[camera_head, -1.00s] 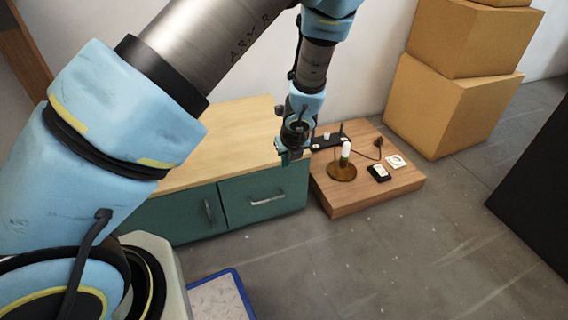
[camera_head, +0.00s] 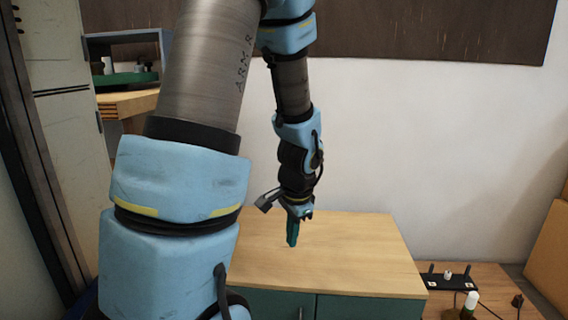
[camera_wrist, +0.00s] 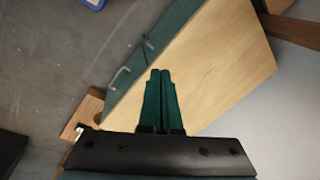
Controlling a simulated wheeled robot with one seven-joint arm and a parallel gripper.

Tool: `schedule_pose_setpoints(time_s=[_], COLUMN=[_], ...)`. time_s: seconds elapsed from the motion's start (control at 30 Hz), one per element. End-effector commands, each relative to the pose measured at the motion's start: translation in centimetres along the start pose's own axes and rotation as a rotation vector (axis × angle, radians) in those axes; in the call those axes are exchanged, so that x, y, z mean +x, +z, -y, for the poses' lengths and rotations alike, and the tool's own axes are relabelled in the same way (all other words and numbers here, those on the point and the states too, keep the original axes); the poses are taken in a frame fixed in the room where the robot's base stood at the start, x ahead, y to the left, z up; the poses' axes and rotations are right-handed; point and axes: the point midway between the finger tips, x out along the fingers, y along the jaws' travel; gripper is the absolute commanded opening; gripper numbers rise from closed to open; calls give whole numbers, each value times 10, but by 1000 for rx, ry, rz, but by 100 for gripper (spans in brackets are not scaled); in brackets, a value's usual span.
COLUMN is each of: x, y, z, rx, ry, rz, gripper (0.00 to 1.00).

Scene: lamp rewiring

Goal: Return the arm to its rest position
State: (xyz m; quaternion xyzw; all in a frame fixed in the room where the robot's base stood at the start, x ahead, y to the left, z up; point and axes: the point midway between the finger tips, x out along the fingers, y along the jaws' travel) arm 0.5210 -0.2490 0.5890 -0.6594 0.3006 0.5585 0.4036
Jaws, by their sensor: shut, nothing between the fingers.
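My gripper (camera_head: 292,240) points down above the wooden top of a green-fronted cabinet (camera_head: 365,245) in the head view. Its green fingers are together with nothing between them. In the wrist view my gripper (camera_wrist: 160,75) shows both fingers side by side, and the cabinet's pale top (camera_wrist: 225,65) lies beyond them. My arm hangs down from the upper middle of the head view.
A low wooden platform (camera_head: 495,283) stands right of the cabinet, with a white bulb (camera_head: 471,299) and a black strip (camera_head: 448,281) on it. A shelf unit (camera_head: 125,70) stands at the back left. The cabinet top looks clear.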

Motion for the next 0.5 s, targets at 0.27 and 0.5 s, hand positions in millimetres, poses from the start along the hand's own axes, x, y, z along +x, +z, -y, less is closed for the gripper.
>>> schedule_pose_setpoints(time_s=[0.27, 0.5], x=[-38, -63], y=[70, 105], z=[7, 1], rx=[-621, -980], ry=[61, 97], rz=[5, 9], gripper=[0, 0])
